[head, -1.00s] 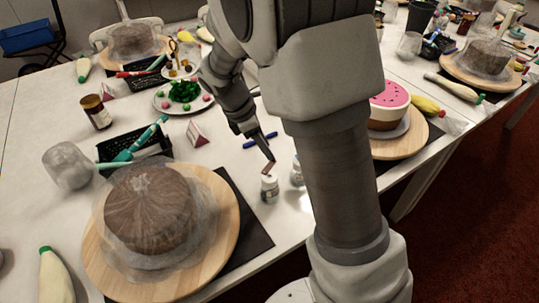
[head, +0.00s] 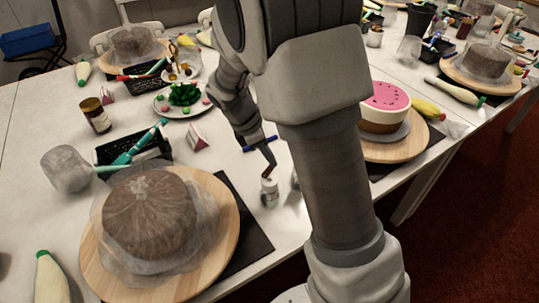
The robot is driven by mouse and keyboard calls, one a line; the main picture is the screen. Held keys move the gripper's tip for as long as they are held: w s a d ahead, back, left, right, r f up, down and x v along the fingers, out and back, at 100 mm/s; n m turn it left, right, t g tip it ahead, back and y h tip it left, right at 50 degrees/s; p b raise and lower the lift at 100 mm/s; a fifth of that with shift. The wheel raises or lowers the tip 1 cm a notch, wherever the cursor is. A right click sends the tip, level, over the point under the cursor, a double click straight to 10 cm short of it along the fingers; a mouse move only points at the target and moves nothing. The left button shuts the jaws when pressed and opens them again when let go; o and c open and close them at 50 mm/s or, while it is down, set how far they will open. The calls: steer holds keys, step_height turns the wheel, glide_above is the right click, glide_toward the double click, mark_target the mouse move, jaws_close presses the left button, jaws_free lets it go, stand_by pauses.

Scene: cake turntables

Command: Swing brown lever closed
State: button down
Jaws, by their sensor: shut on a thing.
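A small white jar (head: 269,194) stands on the white table, right of the nearest cake. The small brown lever (head: 266,176) shows at the top of this jar, just under my fingertips; it is tiny in the head view and its exact angle is hard to make out. My gripper (head: 269,167) points down at the jar and is shut on the brown lever. My arm comes from the right and hides part of the table behind it, including most of a second small jar (head: 294,181).
A brown cake (head: 148,215) under clear wrap sits on a round wooden board (head: 222,243) at the near left. A blue pen (head: 260,143) lies behind my gripper. A dark basket (head: 132,147), a plate of sweets (head: 168,108) and a pink-topped cake (head: 384,105) stand around.

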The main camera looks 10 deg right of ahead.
steer(key=shift+s+m+p, duration=0.1)
steer(key=shift+m+p, duration=0.2)
steer(key=shift+p, duration=0.05)
steer(key=shift+s+d+r+m+g+p, duration=0.15)
steer(key=shift+d+m+g+p, duration=0.15)
steer(key=shift+m+p, duration=0.2)
steer(key=s+m+g+y+p, duration=0.1)
steer(key=m+p, duration=0.1)
steer(key=m, duration=0.2)
steer(key=s+m+g+y+p, duration=0.1)
steer(key=s+m+p, duration=0.1)
steer(key=m, duration=0.3)
steer(key=s+m+g+y+p, duration=0.1)
steer(key=m+g+p, duration=0.1)
steer(key=m, duration=0.3)
steer(key=shift+s+d+y, duration=0.15)
steer(key=shift+d+y, duration=0.25)
steer(key=shift+s+a+m+y, duration=0.15)
steer(key=shift+s+m+y, duration=0.15)
steer(key=shift+m, duration=0.5)
steer(key=shift+s+a+m+y, duration=0.15)
steer(key=shift+m+y, duration=0.15)
steer(key=shift+m, duration=0.5)
